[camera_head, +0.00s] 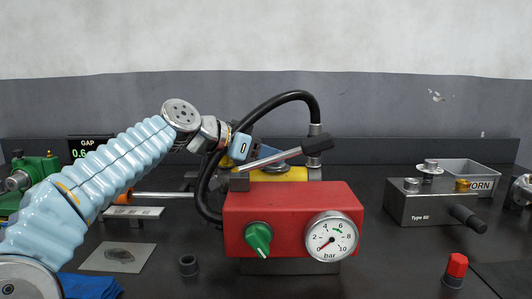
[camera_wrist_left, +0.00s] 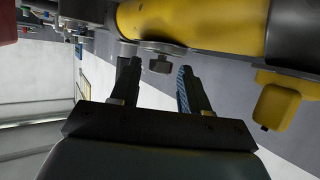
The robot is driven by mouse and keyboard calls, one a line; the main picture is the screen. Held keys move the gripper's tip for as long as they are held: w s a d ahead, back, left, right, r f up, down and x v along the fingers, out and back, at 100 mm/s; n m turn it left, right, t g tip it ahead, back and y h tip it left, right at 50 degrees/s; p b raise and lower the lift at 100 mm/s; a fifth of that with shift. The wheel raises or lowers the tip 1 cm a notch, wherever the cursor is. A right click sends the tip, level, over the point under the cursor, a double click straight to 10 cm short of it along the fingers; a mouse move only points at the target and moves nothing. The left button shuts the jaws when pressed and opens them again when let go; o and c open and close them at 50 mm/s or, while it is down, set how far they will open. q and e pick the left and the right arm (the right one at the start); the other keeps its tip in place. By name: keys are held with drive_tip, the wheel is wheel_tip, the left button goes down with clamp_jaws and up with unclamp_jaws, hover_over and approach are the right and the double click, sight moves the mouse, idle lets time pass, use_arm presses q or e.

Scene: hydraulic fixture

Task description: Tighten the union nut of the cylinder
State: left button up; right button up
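The yellow cylinder (camera_head: 280,174) lies behind the red pump unit (camera_head: 285,205), mostly hidden by it. In the left wrist view the cylinder (camera_wrist_left: 205,25) crosses the top. A small dark fitting (camera_wrist_left: 160,64), probably the union nut, hangs from a grey flange under it. My left gripper (camera_wrist_left: 157,80) is open, its two fingers on either side of the fitting with gaps visible. In the head view my left gripper (camera_head: 242,147) is behind the pump lever, its fingertips hidden. My right gripper is not in view.
A black hose (camera_head: 285,97) arches over beside my left wrist. The pump lever (camera_head: 280,157) rises in front. A gauge (camera_head: 332,237) and green knob (camera_head: 258,239) face forward. A grey Type 60 block (camera_head: 425,206) and WORN tray (camera_head: 468,172) stand right.

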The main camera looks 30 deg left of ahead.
use_arm(q)
clamp_jaws()
drive_tip(key=shift+w+a+r+m+g+h+p, duration=0.15)
drive_tip(key=shift+m+g+h, duration=0.15)
drive_tip(key=shift+m+h, duration=0.2)
drive_tip(key=shift+w+a+f+m+g+h+p, duration=0.15)
drive_tip(key=shift+m+g+h, duration=0.15)
drive_tip(key=shift+m+h, duration=0.15)
drive_tip(key=shift+a+r+m+g+h+p, duration=0.1)
drive_tip(key=shift+r+m+g+h+p, duration=0.1)
drive_tip(key=shift+m+g+h+p, duration=0.7)
drive_tip(key=shift+w+a+f+m+g+h+p, duration=0.1)
drive_tip(key=shift+m+g+h+p, duration=0.7)
drive_tip(key=shift+m, duration=0.35)
drive_tip(key=shift+o, duration=1)
unclamp_jaws()
